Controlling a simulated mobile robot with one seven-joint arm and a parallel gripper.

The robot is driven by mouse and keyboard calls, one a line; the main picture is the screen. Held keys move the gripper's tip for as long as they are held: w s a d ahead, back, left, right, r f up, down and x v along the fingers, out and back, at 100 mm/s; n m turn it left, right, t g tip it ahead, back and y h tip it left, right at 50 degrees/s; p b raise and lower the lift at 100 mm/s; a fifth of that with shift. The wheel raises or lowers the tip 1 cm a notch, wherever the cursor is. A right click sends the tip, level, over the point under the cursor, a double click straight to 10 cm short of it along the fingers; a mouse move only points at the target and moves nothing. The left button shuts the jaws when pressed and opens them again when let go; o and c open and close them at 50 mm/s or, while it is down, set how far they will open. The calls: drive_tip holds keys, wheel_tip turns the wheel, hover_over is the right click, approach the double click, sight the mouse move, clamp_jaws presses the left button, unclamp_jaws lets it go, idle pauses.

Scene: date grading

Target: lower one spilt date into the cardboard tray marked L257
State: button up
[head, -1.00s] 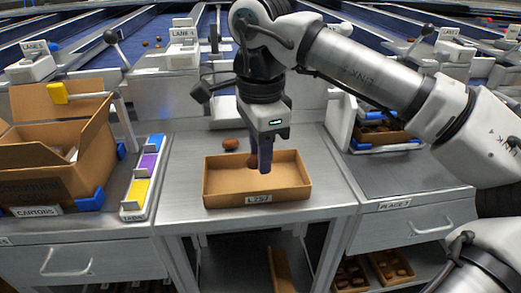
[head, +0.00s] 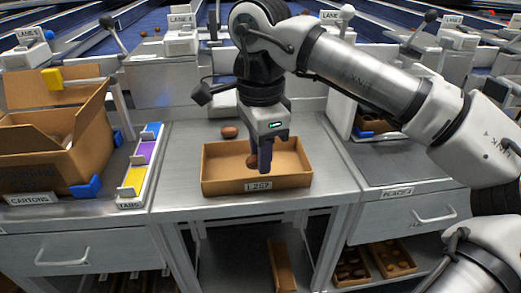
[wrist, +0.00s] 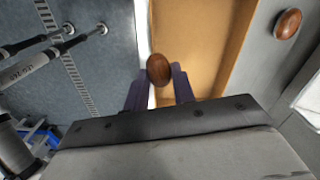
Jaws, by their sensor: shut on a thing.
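The cardboard tray marked L257 (head: 215,187) is open and sits on the steel bench, its label on the front wall. My gripper (head: 262,163) points down over the tray, its purple fingers shut on a brown date (head: 252,161). In the wrist view the date (wrist: 159,70) sits between the fingertips (wrist: 160,80), with the tray floor (wrist: 215,45) beyond it. The date's height above the floor is hard to judge. Another date (head: 230,132) lies on the bench behind the tray; it also shows in the wrist view (wrist: 287,24).
A cartons box (head: 45,165) and a rack of coloured tabs (head: 140,168) stand to the left. A tray of dates (head: 375,125) stands at the right bay, and more trays (head: 390,262) lie on a low shelf. The bench around the L257 tray is mostly clear.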

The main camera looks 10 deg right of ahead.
drive_tip(key=shift+f+b, duration=0.5)
drive_tip(key=shift+f, duration=0.25)
idle(0.5)
drive_tip(key=o, duration=0.7)
drive_tip(key=shift+r, duration=0.1)
